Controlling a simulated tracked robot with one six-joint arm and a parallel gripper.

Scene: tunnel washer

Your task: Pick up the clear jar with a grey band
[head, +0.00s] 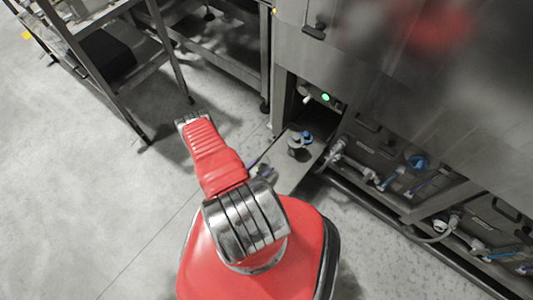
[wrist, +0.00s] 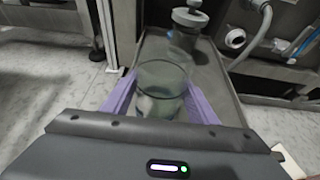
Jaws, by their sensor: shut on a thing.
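The clear jar (wrist: 162,78) stands upright between the two purple fingers of my gripper (wrist: 162,98) in the wrist view. The gripper is shut on it, one finger on each side. Its round open rim faces up toward the camera. The gripper housing hides its lower part, and I cannot make out the grey band clearly. A grey shelf or tray surface (wrist: 218,92) lies behind and under the jar; I cannot tell whether the jar touches it. In the head view my red arm largely hides the gripper, and I cannot make out the jar.
A grey lidded container (wrist: 187,22) stands beyond the jar on the same surface. In the head view, small items, one with a blue top (head: 307,137), stand beside the steel machine (head: 400,80). Pipes (head: 350,162) run along its base. A metal rack (head: 105,55) stands at upper left; floor at left is clear.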

